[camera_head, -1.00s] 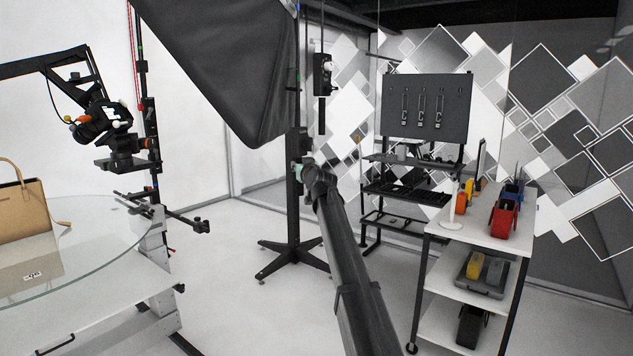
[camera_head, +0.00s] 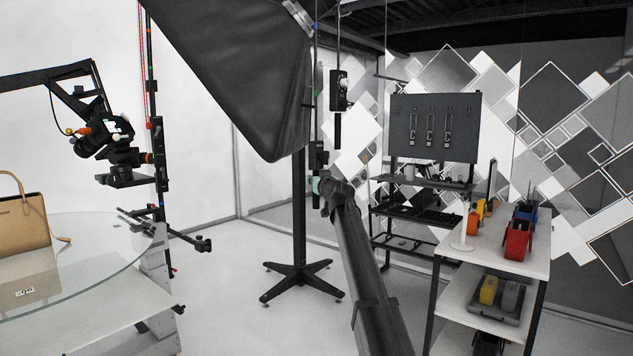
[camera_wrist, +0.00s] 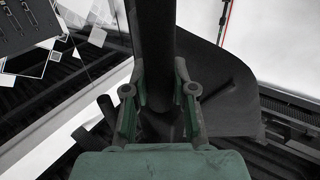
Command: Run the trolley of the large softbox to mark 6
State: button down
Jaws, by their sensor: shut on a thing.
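The large softbox (camera_head: 235,75) is a big dark fabric hood at the upper left of centre in the head view. Its lower corner overlaps the top of a black stand. Its trolley, rail and any numbered marks cannot be made out. My gripper (camera_head: 321,183) is just right of the stand's pole and below the softbox. In the wrist view my gripper (camera_wrist: 160,105) has its green-grey fingers closed on either side of a dark upright bar (camera_wrist: 156,45). The bar seems to be a hanging handle (camera_head: 318,156).
The stand's star base (camera_head: 303,281) is on the floor. Another black hanging unit (camera_head: 340,92) is right of the softbox. A camera arm (camera_head: 100,135) and glass turntable (camera_head: 100,262) with a tan bag (camera_head: 22,222) are left. A shelf cart (camera_head: 480,252) stands right.

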jog(key=c, duration=0.9)
grip_release()
jog(key=shift+a+r, duration=0.1)
jog(key=shift+s, duration=0.1)
jog(key=v, duration=1.2)
